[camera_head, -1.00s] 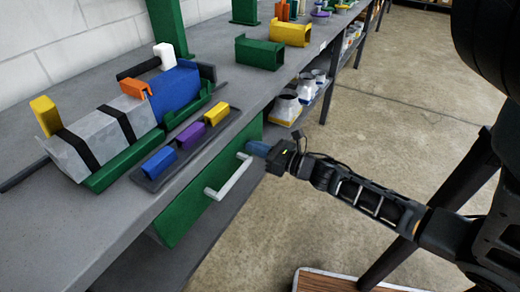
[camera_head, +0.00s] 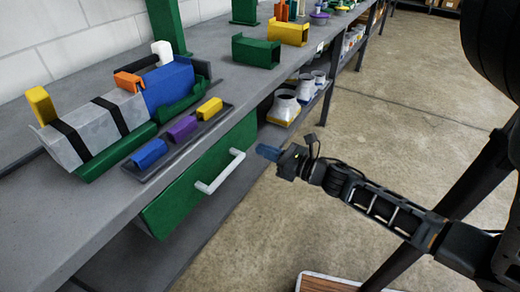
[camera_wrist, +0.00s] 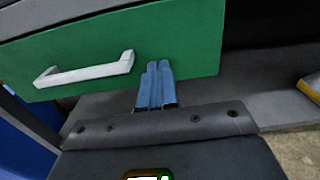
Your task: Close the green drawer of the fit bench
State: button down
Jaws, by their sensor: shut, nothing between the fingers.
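The green drawer (camera_head: 185,200) sits under the front edge of the fit bench (camera_head: 95,232), with its white bar handle (camera_head: 220,172) on the front. No drawer interior shows; I cannot tell whether the front is fully flush. My gripper (camera_head: 266,152) is shut and empty, its blue fingertips pointing at the drawer front, to the right of the handle. In the head view they appear apart from the front. The wrist view shows the drawer front (camera_wrist: 190,45) and handle (camera_wrist: 85,70), with my fingers (camera_wrist: 158,66) over the front's lower right part.
On the bench top lie a strapped grey-and-blue duct piece (camera_head: 95,125) and a tray (camera_head: 145,178) of coloured blocks. White fittings (camera_head: 285,105) stand on a lower shelf. A wooden-topped board (camera_head: 325,284) is low at the front. Concrete floor (camera_head: 400,120) is open to the right.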

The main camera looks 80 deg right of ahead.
jog(key=b+v, duration=0.1)
jog(key=v, duration=0.7)
jog(key=shift+s, duration=0.15)
jog(key=shift+r, duration=0.1)
jog(key=s+a+r+m+g+y+p, duration=0.1)
jog(key=a+r+m, duration=0.3)
jog(key=a+m, duration=0.6)
jog(key=s+a+r+m+y+p, duration=0.1)
jog(key=a+r+m, duration=0.3)
jog(key=a+m, duration=0.6)
jog(key=s+a+r+m+g+y+p, duration=0.1)
jog(key=s+a+r+m+y, duration=0.2)
jog(key=a+m, duration=0.8)
jog(key=shift+r+m+g, duration=0.3)
jog(key=shift+r+m, duration=0.3)
jog(key=shift+m, duration=0.3)
